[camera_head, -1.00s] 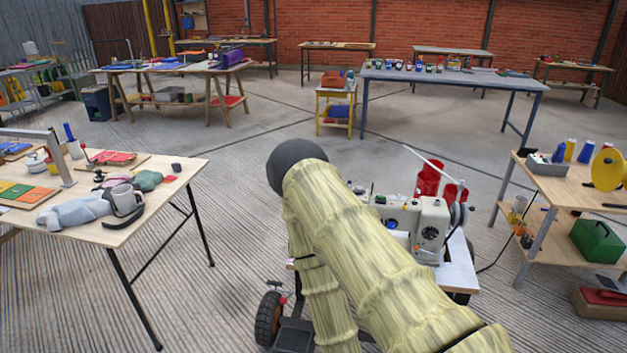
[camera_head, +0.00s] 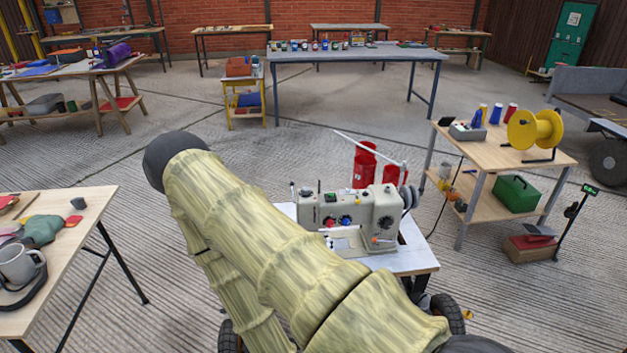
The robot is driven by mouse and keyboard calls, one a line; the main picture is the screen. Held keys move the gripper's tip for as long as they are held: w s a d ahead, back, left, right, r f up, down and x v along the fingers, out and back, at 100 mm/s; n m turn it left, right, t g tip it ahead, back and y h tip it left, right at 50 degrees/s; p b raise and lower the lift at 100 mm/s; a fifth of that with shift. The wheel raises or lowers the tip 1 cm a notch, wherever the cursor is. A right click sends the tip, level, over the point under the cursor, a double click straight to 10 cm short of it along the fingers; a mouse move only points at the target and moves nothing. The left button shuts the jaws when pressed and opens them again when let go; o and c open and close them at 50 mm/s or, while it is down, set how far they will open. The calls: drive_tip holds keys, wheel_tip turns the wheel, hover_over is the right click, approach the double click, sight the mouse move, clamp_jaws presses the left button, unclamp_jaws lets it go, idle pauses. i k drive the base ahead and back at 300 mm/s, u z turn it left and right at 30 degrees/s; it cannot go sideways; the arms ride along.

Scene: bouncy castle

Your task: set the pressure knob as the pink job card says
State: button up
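A beige sewing machine (camera_head: 350,215) stands on a small white-topped table (camera_head: 415,258) right of centre. Which one is the pressure knob I cannot tell, and any settings are too small to read. I cannot make out a pink job card. My arm in its yellowish sleeve crosses in front of the machine's lower left and hides part of its table. My gripper is not in view.
A workbench (camera_head: 512,145) with a yellow reel (camera_head: 535,130) and a green box (camera_head: 517,194) below stands right. A wooden table (camera_head: 85,205) with a grey mug (camera_head: 20,265) stands left. A long blue table (camera_head: 350,62) is behind. Floor between them is mostly clear.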

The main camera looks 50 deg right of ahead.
sight(306, 190)
drive_tip(key=z, duration=0.55)
drive_tip(key=i, duration=0.65)
drive_tip(key=z, duration=0.7)
